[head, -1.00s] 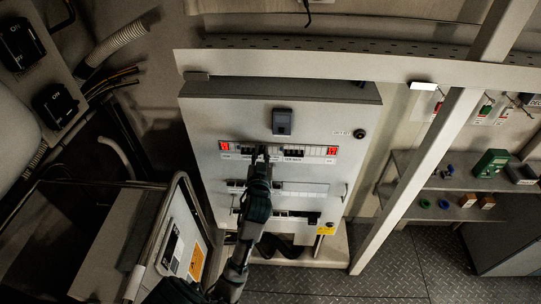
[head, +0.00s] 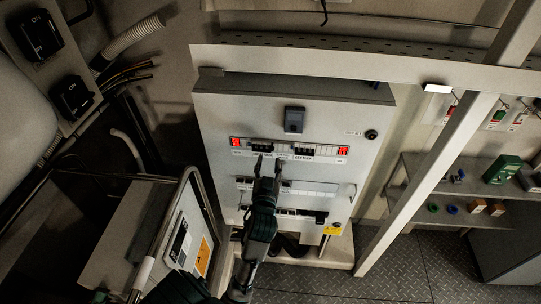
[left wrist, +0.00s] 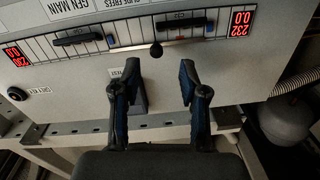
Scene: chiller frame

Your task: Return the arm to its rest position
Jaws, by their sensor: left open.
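My left gripper (head: 269,162) is in front of the grey electrical cabinet (head: 225,108), just below its upper breaker row (head: 288,149). Its fingers are spread, with nothing between them. The left wrist view also shows my open left gripper (left wrist: 159,72), with the cabinet face (left wrist: 278,58) beyond it. Between and beyond the fingertips is a small dark round knob (left wrist: 156,50). The fingers appear clear of the switches, though the exact gap is hard to tell. My forearm covers part of the lower rows. My right gripper is not in view.
Red digital displays (head: 343,152) sit at the ends of the upper row. A pale slanted post (head: 425,185) stands right of the cabinet, with shelves (head: 467,192) beyond. A framed panel (head: 188,235) stands close left of my arm. Metal floor (head: 395,270) is open at lower right.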

